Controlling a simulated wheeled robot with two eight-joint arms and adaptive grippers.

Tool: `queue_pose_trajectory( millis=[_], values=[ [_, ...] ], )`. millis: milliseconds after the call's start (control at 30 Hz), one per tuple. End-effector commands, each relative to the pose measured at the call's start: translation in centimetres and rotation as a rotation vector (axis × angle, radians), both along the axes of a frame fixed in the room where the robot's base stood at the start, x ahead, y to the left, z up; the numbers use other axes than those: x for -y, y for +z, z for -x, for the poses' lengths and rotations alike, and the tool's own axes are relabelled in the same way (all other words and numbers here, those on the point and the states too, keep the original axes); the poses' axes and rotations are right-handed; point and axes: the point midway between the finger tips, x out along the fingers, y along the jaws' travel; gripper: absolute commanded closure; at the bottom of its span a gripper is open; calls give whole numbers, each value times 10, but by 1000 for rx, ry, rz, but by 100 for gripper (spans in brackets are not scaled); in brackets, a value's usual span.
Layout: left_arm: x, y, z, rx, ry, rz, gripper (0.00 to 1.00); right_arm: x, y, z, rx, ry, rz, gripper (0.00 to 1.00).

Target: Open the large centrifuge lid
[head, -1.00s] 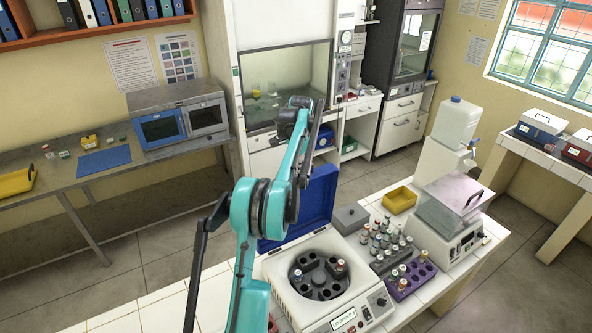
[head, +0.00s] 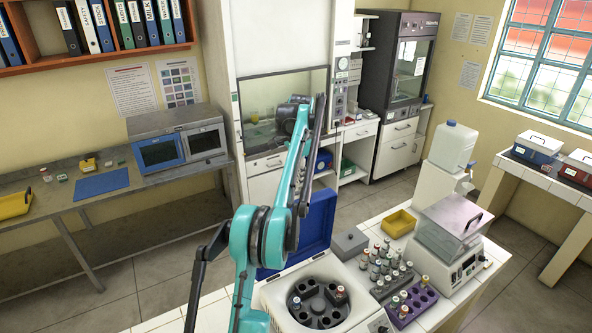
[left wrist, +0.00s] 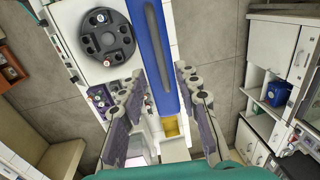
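The large centrifuge (head: 352,268) is a white box on the tiled bench, with a dark round rotor (head: 318,302) exposed. Its blue lid (head: 322,215) stands raised upright at the back edge, partly hidden by my left arm. In the left wrist view the lid (left wrist: 155,50) is a blue strip with a grey groove, beside the rotor (left wrist: 107,38). My left gripper (left wrist: 160,75) is open, its fingers spread on either side of the strip in the picture. I cannot tell whether they touch it. In the head view the fingertips are not clear. My right gripper is not in view.
Right of the centrifuge are a grey block (head: 350,241), a tube rack (head: 391,268), a purple rack (head: 411,305), a yellow tray (head: 398,223) and a lidded device (head: 448,262). A white water container (head: 453,146) stands behind. Floor is free left of the bench.

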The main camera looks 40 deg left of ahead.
Motion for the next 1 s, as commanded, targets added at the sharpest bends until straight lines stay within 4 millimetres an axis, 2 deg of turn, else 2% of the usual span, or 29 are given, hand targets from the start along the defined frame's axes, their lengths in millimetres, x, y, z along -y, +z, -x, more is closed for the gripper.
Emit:
queue_pose_trajectory(
  millis=[100,300,867,1000],
  values=[
    [1,16,0,0,0,0,68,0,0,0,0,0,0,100],
    [3,30,1,0,0,0,68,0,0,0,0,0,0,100],
    [3,31,1,0,1,0,68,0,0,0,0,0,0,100],
    [13,28,0,11,4,-3,68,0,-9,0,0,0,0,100]
  ],
)
